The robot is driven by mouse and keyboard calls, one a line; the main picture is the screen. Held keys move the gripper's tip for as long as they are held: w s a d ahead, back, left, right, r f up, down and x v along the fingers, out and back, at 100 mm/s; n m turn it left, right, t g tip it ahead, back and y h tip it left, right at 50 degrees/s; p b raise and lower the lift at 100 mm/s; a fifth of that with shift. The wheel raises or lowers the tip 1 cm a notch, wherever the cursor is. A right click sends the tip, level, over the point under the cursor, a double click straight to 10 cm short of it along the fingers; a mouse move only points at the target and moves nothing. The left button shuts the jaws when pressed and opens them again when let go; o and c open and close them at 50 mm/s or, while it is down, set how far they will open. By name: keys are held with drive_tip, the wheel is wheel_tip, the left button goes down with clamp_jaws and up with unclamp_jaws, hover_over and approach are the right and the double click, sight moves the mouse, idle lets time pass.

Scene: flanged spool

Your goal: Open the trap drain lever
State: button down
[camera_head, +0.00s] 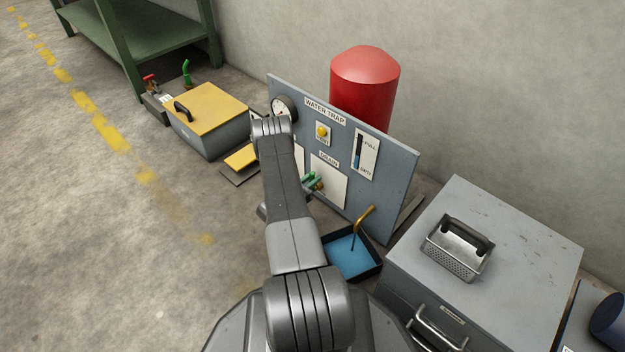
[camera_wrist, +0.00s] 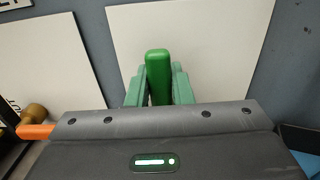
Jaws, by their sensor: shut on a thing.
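The green drain lever (camera_wrist: 158,78) stands out in front of a white plate in the wrist view. My gripper (camera_wrist: 159,85) has its two pale green fingers on either side of the lever and is shut on it. In the head view the green of the lever and fingers (camera_head: 312,181) shows small beside my arm, below the DRAIN label (camera_head: 329,158). The grey WATER TRAP panel (camera_head: 390,165) carries a level window (camera_head: 364,151), blue in its lower part. My arm hides part of the panel. The lever's pivot is hidden in the wrist view.
A dark tray with a blue inside (camera_head: 348,262) lies below a bent brass pipe (camera_head: 363,219). A grey cabinet (camera_head: 500,240) stands at right, a yellow-topped box (camera_head: 208,108) at left. An orange bar (camera_wrist: 36,132) shows left in the wrist view. The left floor is clear.

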drive_tip(key=c, duration=1.3)
unclamp_jaws()
drive_tip(key=p+v, duration=0.4)
drive_tip(key=v, duration=1)
drive_tip(key=shift+w, duration=0.1)
drive_tip(key=shift+w+d, duration=0.1)
